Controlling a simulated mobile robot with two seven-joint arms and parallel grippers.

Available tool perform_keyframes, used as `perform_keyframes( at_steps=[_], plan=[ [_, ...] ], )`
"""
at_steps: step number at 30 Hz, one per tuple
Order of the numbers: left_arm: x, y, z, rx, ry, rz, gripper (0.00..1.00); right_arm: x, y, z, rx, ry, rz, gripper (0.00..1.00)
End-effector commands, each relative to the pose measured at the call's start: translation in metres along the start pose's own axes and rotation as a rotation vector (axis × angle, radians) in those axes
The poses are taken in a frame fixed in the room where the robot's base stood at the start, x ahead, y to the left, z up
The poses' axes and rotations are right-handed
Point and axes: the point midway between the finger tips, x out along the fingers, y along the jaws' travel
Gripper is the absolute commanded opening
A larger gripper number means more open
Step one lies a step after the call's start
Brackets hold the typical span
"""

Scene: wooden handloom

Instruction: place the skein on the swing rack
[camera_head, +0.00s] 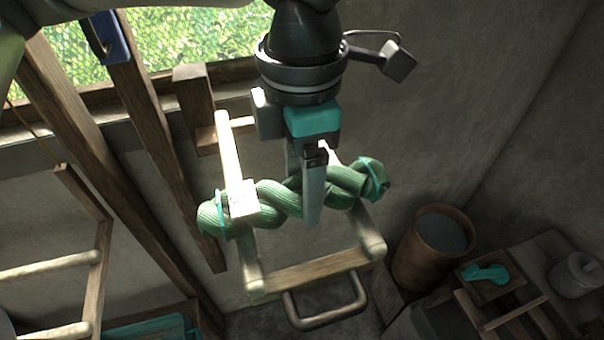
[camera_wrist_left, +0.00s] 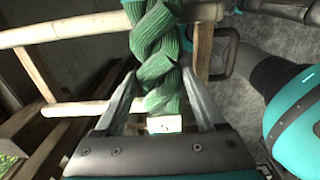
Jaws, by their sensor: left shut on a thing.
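The skein (camera_head: 268,202) is a twisted green hank with light teal ties near its ends. My left gripper (camera_head: 311,206) points down and is shut on the skein's middle. In the left wrist view the skein (camera_wrist_left: 158,42) runs between the two fingers of the gripper (camera_wrist_left: 163,102). The swing rack (camera_head: 318,270) is a wooden frame with pale rails. The skein lies crosswise at its upper part, and a pale rail end overlaps the skein's left part. I cannot tell whether the rack bears the skein's weight. My right gripper is not in view.
Dark wooden loom beams (camera_head: 150,130) stand at the left, near a window (camera_head: 190,35). A brown bucket (camera_head: 432,250) stands right of the rack. A small teal thing (camera_head: 484,273) lies on a wooden block beside a pale jar (camera_head: 576,275). A bent handle (camera_head: 325,314) is below the rack.

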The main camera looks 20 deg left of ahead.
Motion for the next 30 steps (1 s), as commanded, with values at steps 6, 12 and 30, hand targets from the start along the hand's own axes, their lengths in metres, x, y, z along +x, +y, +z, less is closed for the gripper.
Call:
perform_keyframes(
  at_steps=[6,12,30],
  plan=[
    [0.001,0.0,0.0,-0.001,-0.001,0.001,0.07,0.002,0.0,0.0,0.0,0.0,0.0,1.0],
    [0.002,0.0,0.0,0.0,-0.001,0.0,0.81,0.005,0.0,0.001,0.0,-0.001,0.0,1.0],
    [-0.009,0.001,0.001,-0.001,-0.004,0.003,1.0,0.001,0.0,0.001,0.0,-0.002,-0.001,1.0]
  ],
)
